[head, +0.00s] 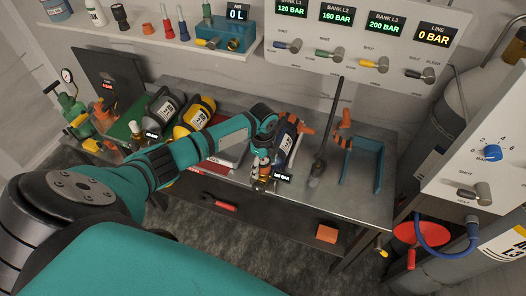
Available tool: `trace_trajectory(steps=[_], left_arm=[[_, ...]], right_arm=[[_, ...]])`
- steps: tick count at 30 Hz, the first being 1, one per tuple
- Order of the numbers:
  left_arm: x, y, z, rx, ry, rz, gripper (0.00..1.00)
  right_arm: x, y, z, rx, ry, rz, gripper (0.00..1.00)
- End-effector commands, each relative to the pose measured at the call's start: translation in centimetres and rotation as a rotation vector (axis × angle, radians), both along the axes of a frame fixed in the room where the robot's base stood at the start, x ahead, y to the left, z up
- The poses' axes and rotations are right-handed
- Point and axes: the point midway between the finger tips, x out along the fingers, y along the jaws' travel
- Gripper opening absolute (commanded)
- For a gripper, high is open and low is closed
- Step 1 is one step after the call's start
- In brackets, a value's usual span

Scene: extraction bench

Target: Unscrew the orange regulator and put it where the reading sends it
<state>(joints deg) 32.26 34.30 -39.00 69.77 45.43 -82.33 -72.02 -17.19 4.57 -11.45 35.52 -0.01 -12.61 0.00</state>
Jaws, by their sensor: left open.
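A dark cylinder with orange bands (287,142) lies on the bench beside my left wrist. At its near end is a small orange-and-silver fitting (260,167), probably the orange regulator, with a small black display (283,177) in BAR whose digits I cannot read surely. My left gripper (266,147) is open, pointing down at this fitting; the wrist hides part of it, and I cannot tell whether they touch. The readouts show Bank L1 (292,8) 120 BAR, Bank L2 (337,15) 160 BAR, Bank L3 (386,24) 200 BAR and Line (436,34) 0 BAR. My right gripper is out of view.
Grey and yellow cylinders (194,116) lie left of my forearm. An orange block (327,233) is on the lower shelf. The bench's front right is clear.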

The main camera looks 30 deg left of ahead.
Motion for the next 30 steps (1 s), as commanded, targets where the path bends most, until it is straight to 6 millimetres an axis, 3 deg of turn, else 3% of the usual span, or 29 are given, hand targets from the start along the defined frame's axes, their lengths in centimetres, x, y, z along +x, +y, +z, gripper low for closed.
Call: trace_trajectory(steps=[15, 24, 30], left_arm=[[0.0, 0.1, -0.1, 0.002, -0.001, -0.942, 0.71], [0.0, 0.0, 0.0, -0.001, 0.0, -1.022, 0.71], [0.0, 0.0, 0.0, 0.0, 0.0, -1.021, 0.46]], right_arm=[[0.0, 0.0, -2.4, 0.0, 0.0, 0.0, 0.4], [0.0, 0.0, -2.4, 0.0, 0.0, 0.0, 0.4], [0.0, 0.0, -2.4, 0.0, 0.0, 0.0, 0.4]])
